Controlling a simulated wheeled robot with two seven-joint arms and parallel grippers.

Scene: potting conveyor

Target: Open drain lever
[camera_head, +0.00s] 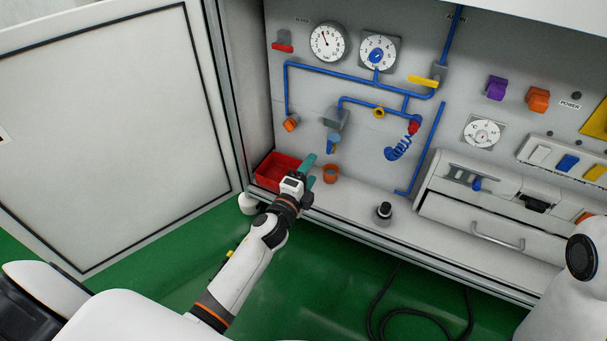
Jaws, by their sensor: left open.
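My left gripper (309,172) is open. Its teal fingers point right, over the cabinet's floor, between a red bin and a small orange pot. No readable label marks the drain lever. A blue lever (333,145) hangs below a grey valve body at a blue pipe's end, above and right of my left gripper and apart from it. A yellow lever (423,82) lies nearly level on the upper right pipe. A red lever (283,47) sits at the upper left of the panel. My right gripper is out of view.
The red bin (269,179) stands beside my left gripper. The orange pot (330,174) and a black-topped knob (384,210) stand on the cabinet floor. An open white door (110,130) is at left. A black cable lies on the green floor.

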